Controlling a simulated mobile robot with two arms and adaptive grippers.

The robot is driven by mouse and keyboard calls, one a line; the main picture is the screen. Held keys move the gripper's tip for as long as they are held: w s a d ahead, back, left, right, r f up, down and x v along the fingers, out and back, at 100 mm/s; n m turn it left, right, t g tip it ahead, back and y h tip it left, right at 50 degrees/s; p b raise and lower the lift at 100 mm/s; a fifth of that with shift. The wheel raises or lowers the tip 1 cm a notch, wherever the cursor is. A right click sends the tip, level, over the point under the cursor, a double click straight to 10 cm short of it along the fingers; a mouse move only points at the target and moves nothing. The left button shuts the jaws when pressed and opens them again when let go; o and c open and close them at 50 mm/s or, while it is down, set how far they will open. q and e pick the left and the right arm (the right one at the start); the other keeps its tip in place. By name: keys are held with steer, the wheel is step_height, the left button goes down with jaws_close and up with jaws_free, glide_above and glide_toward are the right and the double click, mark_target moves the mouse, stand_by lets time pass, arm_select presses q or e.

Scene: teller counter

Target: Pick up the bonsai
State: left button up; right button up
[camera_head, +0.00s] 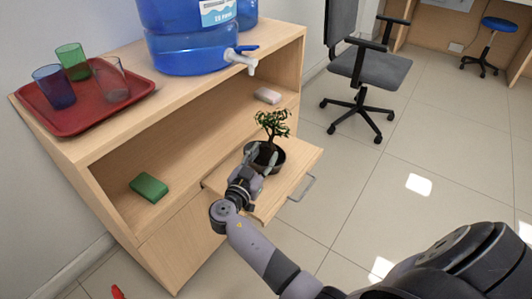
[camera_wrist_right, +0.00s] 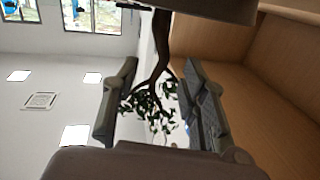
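The bonsai (camera_head: 272,124) has green leaves, a thin brown trunk and a dark round pot (camera_head: 279,160). It stands upright on a pulled-out wooden board (camera_head: 300,160) at the cabinet's front. My right gripper (camera_head: 260,158) is at the near side of the plant, partly overlapping the pot in the head view. In the right wrist view, the fingers of my right gripper (camera_wrist_right: 158,105) are spread, with the bonsai's trunk (camera_wrist_right: 155,72) and leaves between or behind them. Gaps show on both sides; I see no firm contact. My left gripper is not in view.
The cabinet top (camera_head: 135,73) holds a red tray (camera_head: 75,122) with 3 cups and a blue water dispenser (camera_head: 190,50). A green block (camera_head: 149,187) and a pale block (camera_head: 267,95) lie on the shelf. An office chair (camera_head: 370,68) stands behind; floor between is clear.

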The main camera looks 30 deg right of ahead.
mark_target(272, 143)
steer(key=shift+x, duration=3.4)
steer(key=shift+s+r, duration=0.15)
steer(key=shift+r, duration=0.05)
steer(key=shift+c, duration=0.5)
jaws_close()
steer(key=shift+r, duration=0.1)
